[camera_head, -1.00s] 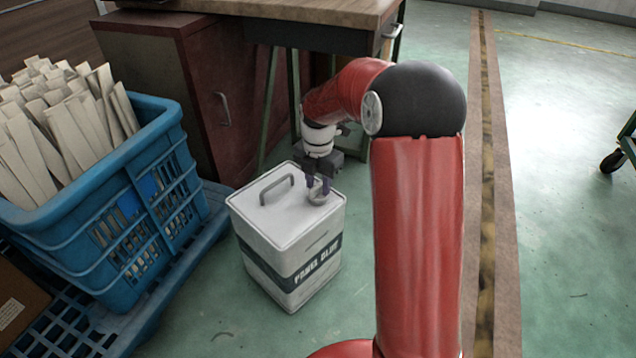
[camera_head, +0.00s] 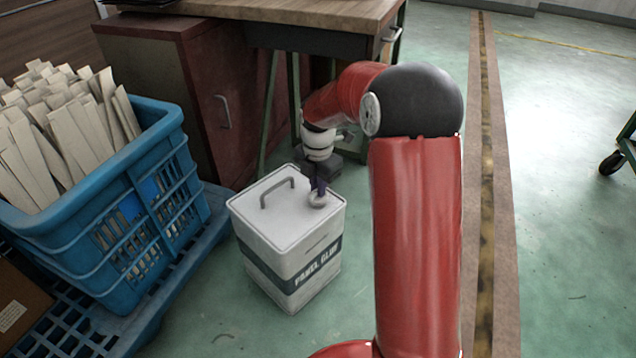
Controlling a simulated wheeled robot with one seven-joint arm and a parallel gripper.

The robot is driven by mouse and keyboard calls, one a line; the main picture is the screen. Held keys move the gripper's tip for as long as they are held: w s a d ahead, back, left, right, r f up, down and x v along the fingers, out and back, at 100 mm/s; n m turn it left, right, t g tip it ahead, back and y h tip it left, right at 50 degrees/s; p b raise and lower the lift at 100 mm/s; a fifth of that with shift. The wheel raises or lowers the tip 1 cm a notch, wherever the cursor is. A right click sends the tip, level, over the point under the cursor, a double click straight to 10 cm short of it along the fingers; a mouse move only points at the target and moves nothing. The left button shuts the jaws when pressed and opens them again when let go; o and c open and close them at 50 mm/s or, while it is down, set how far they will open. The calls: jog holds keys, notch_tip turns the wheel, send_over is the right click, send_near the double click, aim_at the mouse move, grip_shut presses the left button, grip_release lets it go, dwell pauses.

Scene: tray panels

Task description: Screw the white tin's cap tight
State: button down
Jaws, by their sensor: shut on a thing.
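The white tin (camera_head: 290,245) stands upright on the green floor, with a dark band reading "PANEL GLUE" and a grey handle (camera_head: 278,190) on top. Its small pale cap (camera_head: 317,201) is at the right part of the tin's top.
A blue crate (camera_head: 150,215) full of pale wooden strips stands on a blue pallet (camera_head: 205,215) left of the tin. A dark red cabinet (camera_head: 235,125) and a wood-topped bench (camera_head: 330,12) are behind. Open floor lies to the right, beyond my red arm.

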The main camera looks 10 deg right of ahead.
jog(key=m+p, duration=0.2)
jog(key=m, duration=0.2)
jog(key=shift+r, duration=0.1)
jog(key=m+p, duration=0.1)
jog(key=m, duration=0.4)
jog(key=shift+m+p, duration=0.35)
jog(key=shift+m, duration=0.05)
jog(key=m+p, duration=0.1)
jog(key=m, duration=0.3)
jog(key=shift+m, duration=0.3)
jog(key=m, duration=0.4)
jog(key=shift+m+p, duration=0.3)
jog(key=m, duration=0.4)
jog(key=shift+p, duration=0.35)
jog(key=m+p, duration=0.1)
jog(key=m, duration=0.4)
jog(key=m+p, duration=0.1)
jog(key=m, duration=0.3)
jog(key=shift+m, duration=0.3)
jog(key=shift+m+p, duration=0.7)
jog(key=shift+m, duration=1.1)
